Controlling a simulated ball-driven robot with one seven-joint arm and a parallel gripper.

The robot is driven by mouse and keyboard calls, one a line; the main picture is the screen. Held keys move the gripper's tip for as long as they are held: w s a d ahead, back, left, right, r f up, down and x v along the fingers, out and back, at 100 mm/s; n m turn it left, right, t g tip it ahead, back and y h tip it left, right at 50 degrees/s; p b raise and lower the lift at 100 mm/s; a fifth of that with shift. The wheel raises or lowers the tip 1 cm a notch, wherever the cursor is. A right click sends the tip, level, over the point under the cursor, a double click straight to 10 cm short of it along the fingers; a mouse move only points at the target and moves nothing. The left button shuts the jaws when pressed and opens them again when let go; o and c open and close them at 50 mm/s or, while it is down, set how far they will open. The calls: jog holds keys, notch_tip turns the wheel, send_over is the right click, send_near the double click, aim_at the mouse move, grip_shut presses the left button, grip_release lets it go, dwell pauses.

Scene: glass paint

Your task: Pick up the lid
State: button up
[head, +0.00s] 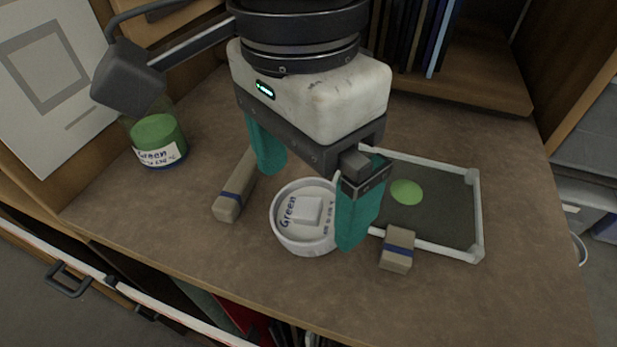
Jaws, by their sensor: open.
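The lid (292,229) is a round white piece with a raised rim, a square knob on top and the word "Green" in blue. It lies on the brown desktop near the picture's middle. My gripper (311,209) is open with its two teal fingers above and around the lid area, one finger at the back left and one at the front right. The right finger overlaps the lid's right edge in the picture. I cannot tell whether either finger touches it. Nothing shows held between the fingers.
A glass jar of green paint (158,136) stands at the left. A beige block with a blue band (228,206) lies left of the lid, and a similar block (397,250) lies to its right. A dark framed tray (445,220) holds a green disc (406,192). The front desktop is clear.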

aim_at(309, 215)
jog(key=shift+s+f, duration=0.15)
jog(key=shift+f, duration=1.05)
jog(key=shift+c, duration=0.5)
jog(key=c, duration=0.9)
jog(key=shift+c, duration=0.2)
